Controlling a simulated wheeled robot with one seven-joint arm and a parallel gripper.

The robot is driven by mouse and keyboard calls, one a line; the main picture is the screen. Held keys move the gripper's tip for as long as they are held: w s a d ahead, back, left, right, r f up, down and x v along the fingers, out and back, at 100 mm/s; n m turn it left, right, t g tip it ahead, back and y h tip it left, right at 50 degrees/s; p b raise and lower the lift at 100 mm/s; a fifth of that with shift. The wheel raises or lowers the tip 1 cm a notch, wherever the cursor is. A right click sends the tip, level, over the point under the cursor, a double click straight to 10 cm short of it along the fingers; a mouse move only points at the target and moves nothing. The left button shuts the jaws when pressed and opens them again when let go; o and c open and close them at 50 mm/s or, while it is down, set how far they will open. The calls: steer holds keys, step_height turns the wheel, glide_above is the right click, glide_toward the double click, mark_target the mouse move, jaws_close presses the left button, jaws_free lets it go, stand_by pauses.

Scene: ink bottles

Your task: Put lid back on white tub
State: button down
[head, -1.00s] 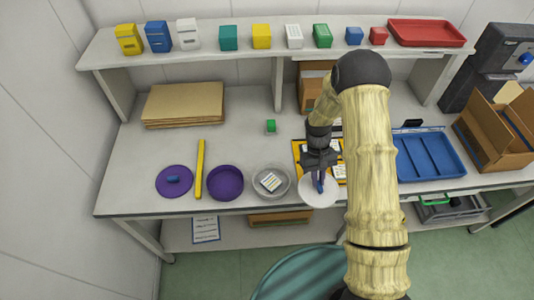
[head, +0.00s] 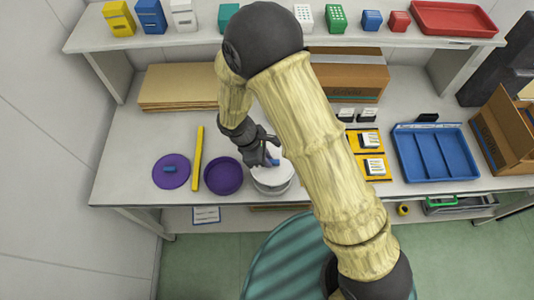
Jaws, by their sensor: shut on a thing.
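The white tub (head: 272,189) stands near the front edge of the bench, just right of the purple tub. The white lid (head: 284,171) lies over the mouth of the white tub and hides what is inside. My gripper (head: 274,162) is above the lid, shut on its blue knob. The lid looks roughly lined up with the tub, but I cannot tell whether it rests on the rim or hangs slightly above it. My arm partly hides this area.
An open purple tub (head: 223,176) stands close left of the white tub. A yellow bar (head: 198,158) and a purple lid (head: 172,180) lie further left. Right of my arm are a yellow tray (head: 374,153) and a blue divided tray (head: 436,154). A shelf (head: 271,41) runs behind.

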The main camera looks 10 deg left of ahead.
mark_target(266, 169)
steer(key=shift+f, duration=0.1)
steer(key=shift+f+b, duration=2.45)
steer(key=shift+f, duration=0.7)
steer(key=shift+w, duration=0.1)
steer(key=shift+s, duration=0.2)
steer(key=shift+w, duration=0.2)
steer(key=shift+s, duration=0.1)
steer(key=shift+f, duration=0.15)
steer(key=c, duration=0.9)
jaws_free()
